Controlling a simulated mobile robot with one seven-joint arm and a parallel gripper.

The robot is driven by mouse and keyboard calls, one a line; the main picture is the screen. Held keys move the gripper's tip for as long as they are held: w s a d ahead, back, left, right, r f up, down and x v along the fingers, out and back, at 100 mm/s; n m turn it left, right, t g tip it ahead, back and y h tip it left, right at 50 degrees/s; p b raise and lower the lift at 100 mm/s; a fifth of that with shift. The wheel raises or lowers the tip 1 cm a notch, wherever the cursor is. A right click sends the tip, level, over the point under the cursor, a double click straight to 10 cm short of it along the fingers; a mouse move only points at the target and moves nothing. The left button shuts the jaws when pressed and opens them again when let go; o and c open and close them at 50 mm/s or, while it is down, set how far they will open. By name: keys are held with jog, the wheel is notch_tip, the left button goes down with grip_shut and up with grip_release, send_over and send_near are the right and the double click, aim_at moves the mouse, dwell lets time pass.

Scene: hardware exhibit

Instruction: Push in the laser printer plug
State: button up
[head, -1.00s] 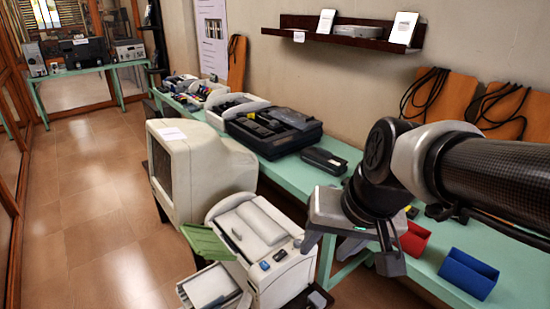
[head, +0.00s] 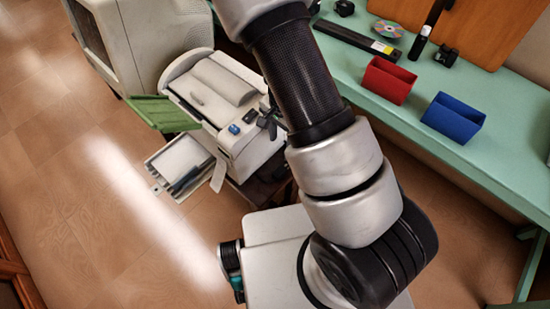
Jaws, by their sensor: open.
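A small dark forked shape at the printer's right edge looks like the fingertips of my gripper (head: 269,119). They seem apart, with nothing seen between them. The rest of my gripper is hidden behind my arm. I cannot tell whether the fingers touch the printer. I cannot make out the printer's plug or its socket; my arm covers the printer's right side.
A red bin (head: 388,80) and a blue bin (head: 453,117) stand on the green table (head: 410,113) at right. A large old monitor (head: 140,45) is behind the printer at upper left. A pale tray (head: 181,166) lies in front of the printer. The tiled floor at left is clear.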

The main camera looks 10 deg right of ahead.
aim_at(278, 172)
jog(key=f+b, duration=0.1)
jog(key=f, duration=0.5)
jog(key=f+b, duration=0.2)
jog(key=f, duration=0.3)
jog(key=a+f+b, duration=0.1)
jog(key=f+b, duration=0.1)
jog(key=f, duration=0.4)
jog(key=shift+s+f, duration=0.3)
